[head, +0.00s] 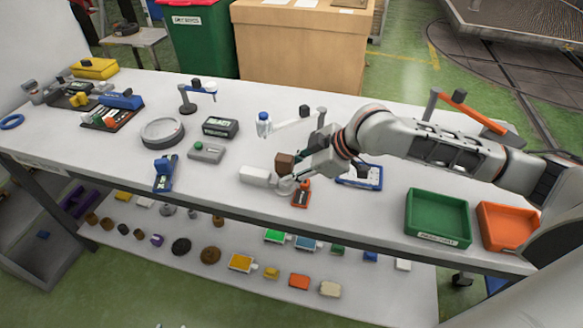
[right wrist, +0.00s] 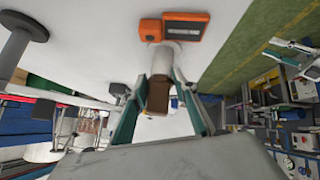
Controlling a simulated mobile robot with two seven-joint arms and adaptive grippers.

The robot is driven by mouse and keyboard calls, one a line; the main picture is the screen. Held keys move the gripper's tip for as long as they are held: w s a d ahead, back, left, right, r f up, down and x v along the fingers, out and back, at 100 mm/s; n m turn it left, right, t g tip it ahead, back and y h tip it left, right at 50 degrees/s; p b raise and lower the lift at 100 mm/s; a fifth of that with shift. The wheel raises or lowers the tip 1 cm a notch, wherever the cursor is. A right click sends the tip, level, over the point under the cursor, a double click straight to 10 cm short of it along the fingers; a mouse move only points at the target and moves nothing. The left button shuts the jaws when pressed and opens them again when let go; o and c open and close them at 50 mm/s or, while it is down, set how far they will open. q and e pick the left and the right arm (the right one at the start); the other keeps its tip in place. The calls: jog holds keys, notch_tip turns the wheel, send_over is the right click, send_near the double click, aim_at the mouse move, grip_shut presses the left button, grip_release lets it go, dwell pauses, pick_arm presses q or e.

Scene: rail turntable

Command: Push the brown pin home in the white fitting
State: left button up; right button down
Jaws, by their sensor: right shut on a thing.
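The brown pin (right wrist: 158,96) sits between the two fingers of my right gripper (right wrist: 155,86) in the right wrist view. The gripper is shut on it. In the head view the brown block-like end (head: 284,161) shows at the tip of my right gripper (head: 290,172). A white part, apparently the white fitting (right wrist: 164,62), lies just beyond the pin in the wrist view. In the head view a white body (head: 256,175) lies left of the gripper. I cannot tell how deep the pin sits, as the fingers hide the joint. My left gripper is out of view.
An orange device (head: 301,194) lies right beside the white part, near the table's front edge. Green (head: 408,219) and orange (head: 481,228) bins stand at the right. A grey device (head: 207,152) stands to the left.

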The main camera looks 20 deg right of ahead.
jog(key=shift+f, duration=0.2)
jog(key=c, duration=1.5)
grip_release()
jog(key=shift+f, duration=0.1)
jog(key=v, duration=1.2)
